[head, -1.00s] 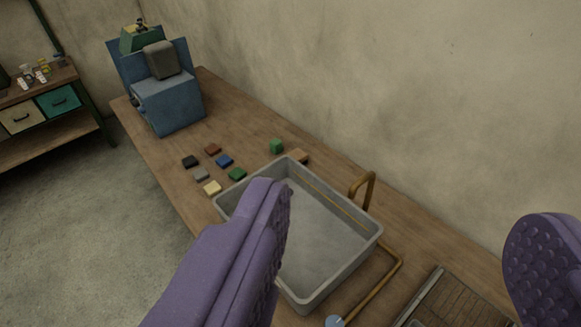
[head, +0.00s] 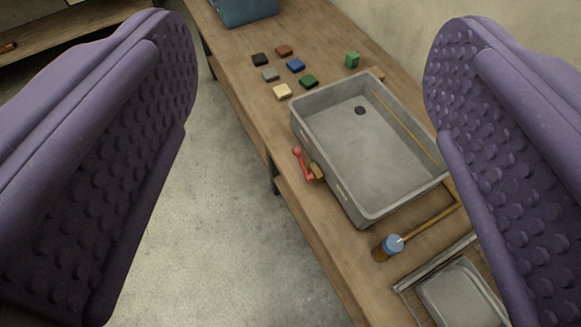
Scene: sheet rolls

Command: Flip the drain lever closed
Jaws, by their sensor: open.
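A red lever (head: 302,163) with a round knob end sits on the near left outer side of the grey basin (head: 335,180). It joins a small brass block (head: 317,172) by the basin wall. A dark round drain hole (head: 360,110) shows in the basin floor near its far end. My gripper (head: 315,150) is open, its two purple studded fingers wide apart at the left and right of the picture. The lever and most of the basin show between the fingers, farther off. Nothing is held.
Several small coloured blocks (head: 296,66) lie on the wooden bench (head: 240,75) beyond the basin. A blue-topped valve (head: 393,244) with a brass pipe (head: 430,218) and a grey tray (head: 455,295) are at lower right. The floor left of the bench is clear.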

